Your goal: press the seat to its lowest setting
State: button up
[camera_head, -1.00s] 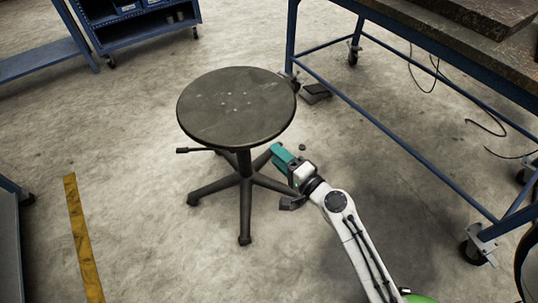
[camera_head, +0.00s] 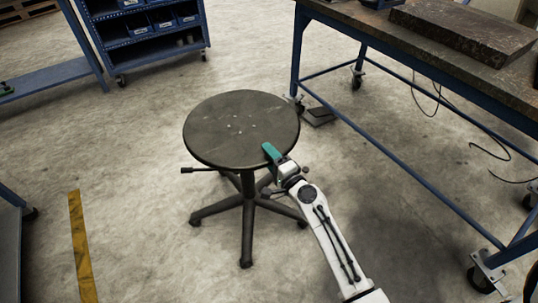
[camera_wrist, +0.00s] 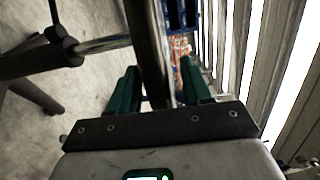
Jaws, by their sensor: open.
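The stool has a round dark seat (camera_head: 240,128) on a post (camera_head: 248,185) above a star-shaped base with casters. A lever (camera_head: 188,170) sticks out to the left under the seat. My gripper (camera_head: 270,153) is at the seat's near right rim, with one green finger showing over the edge. In the wrist view the open green fingers (camera_wrist: 160,88) stand on either side of the seat's edge (camera_wrist: 148,50), which appears edge-on between them. I cannot tell whether either finger touches it. The post (camera_wrist: 103,44) shows to the left there.
A workbench (camera_head: 440,50) with blue legs and a caster stands to the right of the stool. A blue shelf cart (camera_head: 150,35) is at the back left. A yellow floor strip (camera_head: 80,245) lies at the left. The floor left of the stool is clear.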

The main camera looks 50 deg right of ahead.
jog(key=shift+w, duration=0.1)
jog(key=shift+c, duration=0.5)
grip_shut()
